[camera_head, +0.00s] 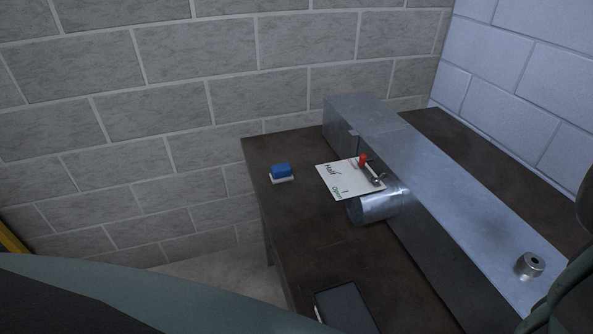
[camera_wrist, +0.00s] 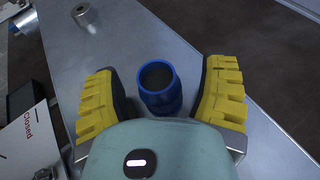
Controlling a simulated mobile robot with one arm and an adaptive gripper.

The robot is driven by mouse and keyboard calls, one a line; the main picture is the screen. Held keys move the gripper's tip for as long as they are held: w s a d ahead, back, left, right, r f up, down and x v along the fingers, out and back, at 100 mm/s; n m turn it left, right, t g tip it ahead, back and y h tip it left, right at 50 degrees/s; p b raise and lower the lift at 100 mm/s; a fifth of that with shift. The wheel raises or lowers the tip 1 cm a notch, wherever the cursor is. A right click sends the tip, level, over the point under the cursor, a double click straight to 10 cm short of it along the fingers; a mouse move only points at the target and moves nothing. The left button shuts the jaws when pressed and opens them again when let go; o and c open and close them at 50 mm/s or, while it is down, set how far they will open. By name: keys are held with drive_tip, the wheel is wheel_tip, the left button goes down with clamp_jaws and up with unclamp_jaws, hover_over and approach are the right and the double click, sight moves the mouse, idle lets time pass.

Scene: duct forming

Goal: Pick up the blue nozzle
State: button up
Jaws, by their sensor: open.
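The blue nozzle (camera_wrist: 160,90) stands upright on the flat top of the long metal duct (camera_wrist: 195,65) in the wrist view, its dark round opening facing the camera. My gripper (camera_wrist: 161,72) is open, with one yellow padded finger on each side of the nozzle. A gap shows between the nozzle and each finger. The nozzle's lower near side is close to my gripper's body at the picture's bottom. I do not see the nozzle in the head view; my arm covers the lower right there.
A grey metal nozzle (camera_head: 529,264) stands on the duct (camera_head: 415,165). A white label plate (camera_head: 340,178) with a red-tipped lever is by a round side pipe (camera_head: 372,208). A blue block (camera_head: 281,171) on a white base and a dark box (camera_head: 343,309) rest on the brown table (camera_head: 300,215).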

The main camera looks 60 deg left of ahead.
drive_tip(key=shift+o, duration=0.3)
drive_tip(key=shift+s+d, duration=0.1)
drive_tip(key=shift+d, duration=0.05)
drive_tip(key=c, duration=1.1)
